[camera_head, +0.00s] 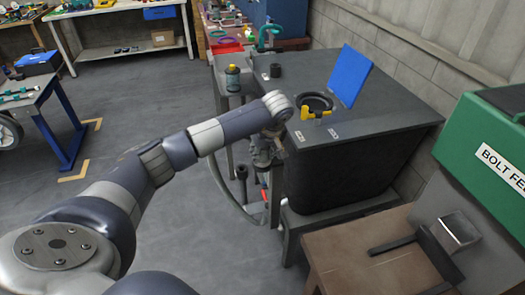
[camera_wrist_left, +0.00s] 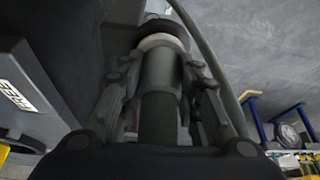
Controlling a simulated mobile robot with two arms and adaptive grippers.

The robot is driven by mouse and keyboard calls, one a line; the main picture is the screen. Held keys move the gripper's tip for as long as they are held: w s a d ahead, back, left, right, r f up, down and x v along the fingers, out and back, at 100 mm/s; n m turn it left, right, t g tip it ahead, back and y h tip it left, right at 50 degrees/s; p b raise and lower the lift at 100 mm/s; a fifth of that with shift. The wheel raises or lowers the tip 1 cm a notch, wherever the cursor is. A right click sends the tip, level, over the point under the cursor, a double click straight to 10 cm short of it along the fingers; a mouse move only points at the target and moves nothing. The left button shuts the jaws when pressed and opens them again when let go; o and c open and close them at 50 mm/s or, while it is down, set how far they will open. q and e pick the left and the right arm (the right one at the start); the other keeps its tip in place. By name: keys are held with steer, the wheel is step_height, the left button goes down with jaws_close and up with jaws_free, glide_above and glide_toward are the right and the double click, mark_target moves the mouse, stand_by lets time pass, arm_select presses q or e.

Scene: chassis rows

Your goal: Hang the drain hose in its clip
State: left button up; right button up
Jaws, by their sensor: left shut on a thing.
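My left gripper (camera_head: 266,158) is at the near left side of a dark box-shaped unit (camera_head: 335,165). In the left wrist view its fingers (camera_wrist_left: 160,110) are closed around a dark grey cylinder, seemingly the drain hose end (camera_wrist_left: 160,80), with a pale ring (camera_wrist_left: 162,42) at its far end. A thin grey hose (camera_wrist_left: 207,50) curves past on the right. In the head view a grey hose (camera_head: 228,190) hangs in a loop below the gripper. I cannot make out the clip for certain. My right gripper is not in view.
On the unit's top are a round black opening (camera_head: 316,101), a yellow part (camera_head: 316,114) and an upright blue panel (camera_head: 350,76). A bottle (camera_head: 232,78) stands at its left. A green bolt feeder (camera_head: 490,150) is at the right.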

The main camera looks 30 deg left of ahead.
arm_select(q)
steer(key=shift+f, duration=0.15)
steer(key=o, duration=1.3)
steer(key=v, duration=1.2)
